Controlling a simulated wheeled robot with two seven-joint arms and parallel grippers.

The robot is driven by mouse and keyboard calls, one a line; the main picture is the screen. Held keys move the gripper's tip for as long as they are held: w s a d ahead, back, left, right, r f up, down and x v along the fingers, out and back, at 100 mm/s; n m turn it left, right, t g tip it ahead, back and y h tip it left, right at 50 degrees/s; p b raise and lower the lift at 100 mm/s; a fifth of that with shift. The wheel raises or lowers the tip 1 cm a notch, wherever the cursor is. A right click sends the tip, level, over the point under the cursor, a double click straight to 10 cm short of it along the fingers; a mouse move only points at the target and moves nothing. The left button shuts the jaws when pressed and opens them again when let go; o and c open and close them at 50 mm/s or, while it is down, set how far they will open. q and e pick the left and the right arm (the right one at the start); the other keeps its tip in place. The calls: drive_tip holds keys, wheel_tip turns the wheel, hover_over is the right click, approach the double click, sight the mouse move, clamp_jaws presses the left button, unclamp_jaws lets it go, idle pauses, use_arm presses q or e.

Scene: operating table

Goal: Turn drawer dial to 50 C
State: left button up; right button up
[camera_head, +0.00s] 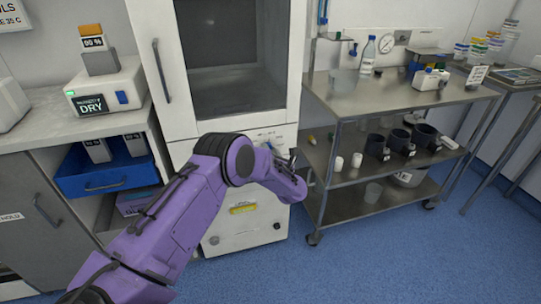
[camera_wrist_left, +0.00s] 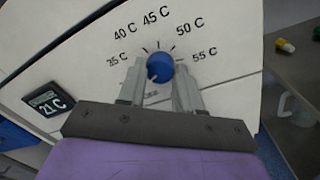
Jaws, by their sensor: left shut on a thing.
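The blue dial (camera_wrist_left: 160,66) sits on the white drawer panel (camera_wrist_left: 95,75) in the left wrist view. Marks from 35 C to 55 C run in an arc above it. A small pale mark shows at the knob's lower left; I cannot tell for sure which setting it stands for. My left gripper (camera_wrist_left: 161,74) is shut on the dial, one finger on each side. In the head view my purple left arm reaches to the front of the white cabinet (camera_head: 215,150) and hides most of the dial area and fingers. My right gripper is not in view.
A dark display (camera_wrist_left: 48,101) reading 21 C is left of the dial. A steel cart (camera_head: 400,100) with bottles and dark mugs stands close to the right of the cabinet. An open blue drawer (camera_head: 105,178) is at the left. Blue floor is free in front.

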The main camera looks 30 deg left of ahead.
use_arm(q)
drive_tip(key=shift+s+m+t+h, duration=0.1)
drive_tip(key=shift+m+t+h, duration=0.25)
drive_tip(key=shift+m, duration=8.4)
drive_tip(key=shift+s+m+t+h, duration=0.15)
drive_tip(key=shift+m+h, duration=0.3)
drive_tip(key=shift+m, duration=8.3)
drive_tip(key=o, duration=1)
drive_tip(key=shift+w, duration=0.1)
drive_tip(key=shift+o, duration=0.2)
